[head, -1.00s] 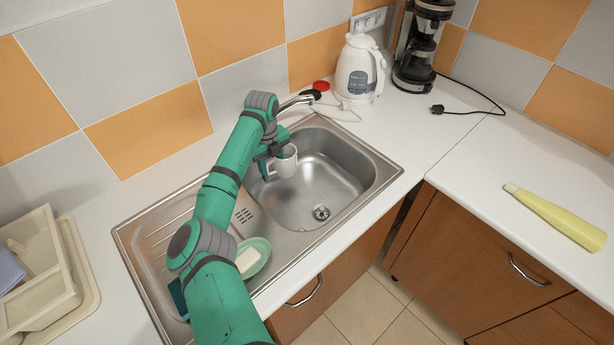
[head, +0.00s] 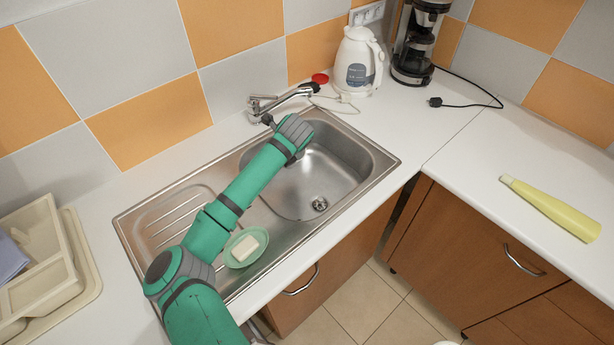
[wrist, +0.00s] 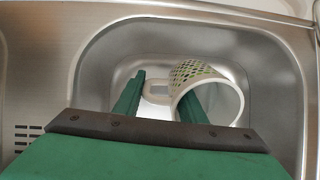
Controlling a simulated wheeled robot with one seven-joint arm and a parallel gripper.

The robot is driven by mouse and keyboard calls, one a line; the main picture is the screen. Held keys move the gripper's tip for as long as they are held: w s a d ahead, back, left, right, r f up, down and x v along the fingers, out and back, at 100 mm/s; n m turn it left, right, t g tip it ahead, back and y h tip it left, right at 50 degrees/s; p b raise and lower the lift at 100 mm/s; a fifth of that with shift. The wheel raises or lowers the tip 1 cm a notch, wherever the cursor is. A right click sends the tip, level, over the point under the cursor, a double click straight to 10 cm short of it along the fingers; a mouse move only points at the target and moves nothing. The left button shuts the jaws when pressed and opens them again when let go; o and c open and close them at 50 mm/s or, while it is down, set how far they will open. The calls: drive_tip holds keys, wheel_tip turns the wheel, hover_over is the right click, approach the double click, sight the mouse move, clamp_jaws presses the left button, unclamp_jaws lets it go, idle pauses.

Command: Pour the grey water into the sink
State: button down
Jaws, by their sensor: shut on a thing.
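The steel sink (head: 300,200) is set in the white counter, and its bowl also shows in the wrist view (wrist: 272,70). A white mug (wrist: 198,70) with a coloured dotted pattern is inside the bowl's outline in the wrist view. It is tipped, with its round mouth turned towards the wrist camera. My gripper (wrist: 160,90) is shut on the mug's handle, which lies between the two green fingers. In the head view my arm hides the gripper and the mug over the sink. I see no grey water; the mug's contents cannot be made out.
The tap (head: 285,100) reaches over the back of the bowl, close to my wrist. A green soap dish (head: 233,260) with soap (head: 245,248) sits on the drainer. A white kettle (head: 358,62) and a coffee maker (head: 413,45) stand behind. A yellow bottle (head: 550,208) lies right.

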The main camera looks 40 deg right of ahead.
drive_tip(key=r+t, duration=0.1)
drive_tip(key=t, duration=0.1)
drive_tip(key=s+r+t, duration=0.1)
drive_tip(key=r+t, duration=0.1)
drive_tip(key=t, duration=0.1)
drive_tip(key=shift+s, duration=0.1)
idle(0.7)
idle(0.3)
drive_tip(key=shift+r+t, duration=0.25)
drive_tip(key=shift+t, duration=0.35)
idle(1.6)
drive_tip(key=shift+s, duration=0.1)
drive_tip(key=shift+w+a+r, duration=0.1)
drive_tip(key=shift+w, duration=0.1)
idle(0.7)
drive_tip(key=shift+s, duration=0.2)
idle(0.6)
